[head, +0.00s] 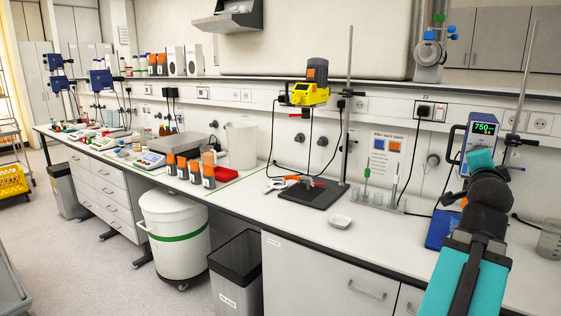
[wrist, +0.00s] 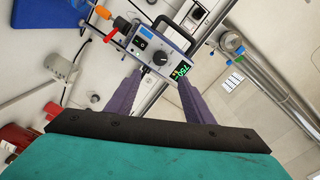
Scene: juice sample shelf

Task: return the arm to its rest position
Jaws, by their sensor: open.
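My gripper (wrist: 160,78) shows in the wrist view as two purple-grey fingers spread apart, with nothing between them. Behind the gap is a blue-framed device with a green display reading 750 (wrist: 158,48), seen tilted. My teal and black arm (head: 468,275) rises at the right front of the head view, in front of the bench. Its upper teal part overlaps the lower side of that same display device (head: 482,127). The fingers cannot be made out in the head view.
The white bench (head: 375,228) carries a yellow stirrer (head: 305,95) on a black stand, a small white dish (head: 341,221), and a tube rack (head: 378,200). A beaker (head: 550,240) stands at the far right. A black bin (head: 236,275) stands below.

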